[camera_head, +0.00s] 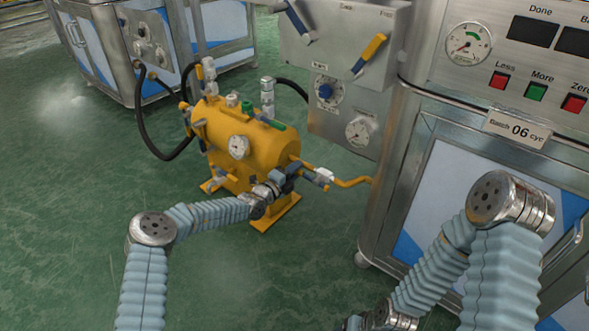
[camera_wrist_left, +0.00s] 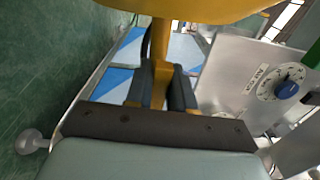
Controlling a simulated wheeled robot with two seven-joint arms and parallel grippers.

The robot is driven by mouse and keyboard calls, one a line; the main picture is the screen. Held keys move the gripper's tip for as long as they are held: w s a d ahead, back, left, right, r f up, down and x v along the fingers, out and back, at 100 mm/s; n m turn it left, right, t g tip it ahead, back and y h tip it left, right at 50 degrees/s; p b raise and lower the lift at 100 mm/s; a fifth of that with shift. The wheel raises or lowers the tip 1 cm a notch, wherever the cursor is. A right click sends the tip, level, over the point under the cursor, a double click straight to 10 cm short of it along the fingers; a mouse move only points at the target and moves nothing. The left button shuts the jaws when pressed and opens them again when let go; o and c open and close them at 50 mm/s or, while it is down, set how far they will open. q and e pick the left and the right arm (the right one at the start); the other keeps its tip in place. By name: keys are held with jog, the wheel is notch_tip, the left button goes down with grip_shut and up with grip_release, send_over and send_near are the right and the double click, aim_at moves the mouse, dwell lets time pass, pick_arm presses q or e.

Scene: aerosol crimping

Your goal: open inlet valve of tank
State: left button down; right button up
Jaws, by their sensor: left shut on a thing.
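The yellow tank (camera_head: 245,145) stands on the green floor in the head view, with a round gauge on its side. A yellow pipe (camera_head: 350,182) with a pale fitting (camera_head: 324,175) runs from its right end towards the cabinet. My left gripper (camera_head: 288,176) is at this end of the tank, partly covering the valve area. In the left wrist view its fingers (camera_wrist_left: 157,88) are shut on a yellow bar (camera_wrist_left: 159,50) beneath the tank's yellow body. I cannot tell whether this bar is the inlet valve's lever or a pipe.
A grey panel (camera_head: 335,50) with levers, a blue knob (camera_head: 326,90) and a gauge stands right behind the tank. A steel cabinet (camera_head: 430,180) is close on the right. A black hose (camera_head: 150,145) curves left of the tank. The floor at left is clear.

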pick_arm(q)
jog(key=shift+f+n, duration=0.35)
jog(key=shift+n, duration=0.05)
jog(key=c, duration=1.1)
grip_release()
jog(key=shift+o, duration=0.2)
jog(key=shift+s+a+r, duration=0.1)
jog(key=shift+s+a, duration=0.05)
jog(key=p+v, duration=0.3)
jog(key=v, duration=1)
jog(key=shift+s, duration=0.25)
jog(key=shift+a, duration=0.1)
